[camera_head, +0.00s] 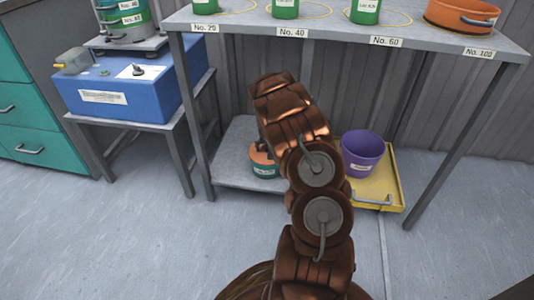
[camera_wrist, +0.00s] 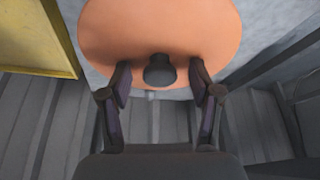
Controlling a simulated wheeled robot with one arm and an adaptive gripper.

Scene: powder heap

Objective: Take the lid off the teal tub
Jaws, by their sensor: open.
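The teal tub (camera_head: 264,171) stands on the lower shelf of the bench, partly behind my arm. Its orange lid (camera_head: 260,157) is on top. In the wrist view the lid (camera_wrist: 160,22) fills the upper middle, with a dark round knob (camera_wrist: 159,70) near its lower edge as pictured. My gripper (camera_wrist: 160,74) is open, one finger on each side of the knob, with a visible gap on both sides. In the head view my gripper is mostly hidden by my arm, close above the tub.
A yellow tray (camera_head: 392,180) beside the tub holds a purple bucket (camera_head: 362,151). The bench top (camera_head: 337,22) overhangs the lower shelf (camera_head: 230,172), and bench legs stand on both sides. A blue machine (camera_head: 130,88) sits on a stand at left. The floor in front is clear.

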